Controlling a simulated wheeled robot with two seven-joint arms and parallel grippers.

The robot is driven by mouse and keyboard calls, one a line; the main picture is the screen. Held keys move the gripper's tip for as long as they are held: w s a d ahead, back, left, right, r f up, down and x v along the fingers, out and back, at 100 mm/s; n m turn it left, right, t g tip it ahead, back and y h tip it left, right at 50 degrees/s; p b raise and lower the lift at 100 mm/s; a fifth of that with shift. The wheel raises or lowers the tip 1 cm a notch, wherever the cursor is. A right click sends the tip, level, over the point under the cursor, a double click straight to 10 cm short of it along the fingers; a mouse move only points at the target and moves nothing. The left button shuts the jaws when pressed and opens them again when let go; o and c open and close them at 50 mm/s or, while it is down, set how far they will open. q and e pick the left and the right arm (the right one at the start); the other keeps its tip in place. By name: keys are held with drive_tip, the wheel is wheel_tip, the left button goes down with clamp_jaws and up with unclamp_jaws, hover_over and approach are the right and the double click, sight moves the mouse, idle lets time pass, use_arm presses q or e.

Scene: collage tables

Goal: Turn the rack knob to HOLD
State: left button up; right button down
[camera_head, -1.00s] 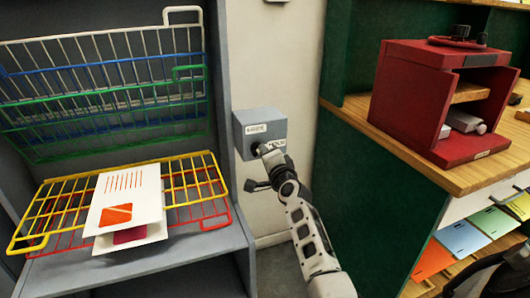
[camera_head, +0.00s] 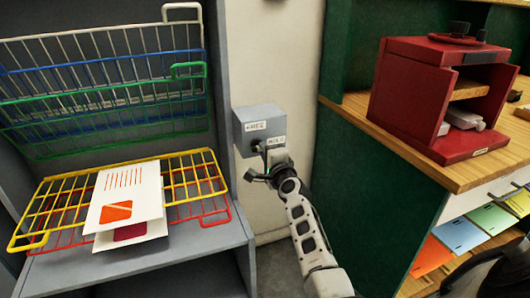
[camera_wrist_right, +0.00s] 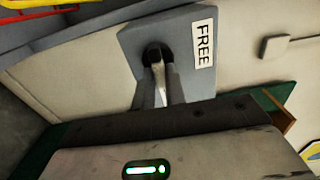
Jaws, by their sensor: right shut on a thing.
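The grey knob box (camera_head: 244,117) is fixed to the pale wall right of the racks. It has one white label (camera_head: 255,126) on top and another (camera_head: 276,141) below, both too small to read surely in the head view. The dark knob (camera_head: 257,148) is low on the box, partly hidden by my right gripper (camera_head: 262,165). In the right wrist view the box shows a FREE label (camera_wrist_right: 203,44), and the round black knob (camera_wrist_right: 153,52) has a light lever (camera_wrist_right: 160,84) between my shut fingers. My left gripper is not in view.
Wire racks stand at left; a white card (camera_head: 131,197) with an orange patch lies on the yellow rack (camera_head: 55,205). A red cabinet (camera_head: 408,88) stands on a wooden counter (camera_head: 385,135) at right. The green counter side (camera_head: 365,190) is close to my right arm.

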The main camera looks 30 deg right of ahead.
drive_tip(key=c, duration=1.4)
unclamp_jaws()
drive_tip(key=shift+c, duration=0.2)
drive_tip(key=shift+s, duration=0.1)
use_arm(q)
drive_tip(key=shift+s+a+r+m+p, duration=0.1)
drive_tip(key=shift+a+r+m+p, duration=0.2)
drive_tip(key=shift+p, duration=0.8)
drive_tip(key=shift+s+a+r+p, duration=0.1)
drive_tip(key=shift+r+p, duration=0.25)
drive_tip(key=shift+p, duration=0.7)
use_arm(e)
drive_tip(key=v, duration=1.5)
drive_tip(key=shift+s, duration=0.45)
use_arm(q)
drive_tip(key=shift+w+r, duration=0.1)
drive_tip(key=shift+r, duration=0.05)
use_arm(e)
drive_tip(key=shift+f, duration=0.1)
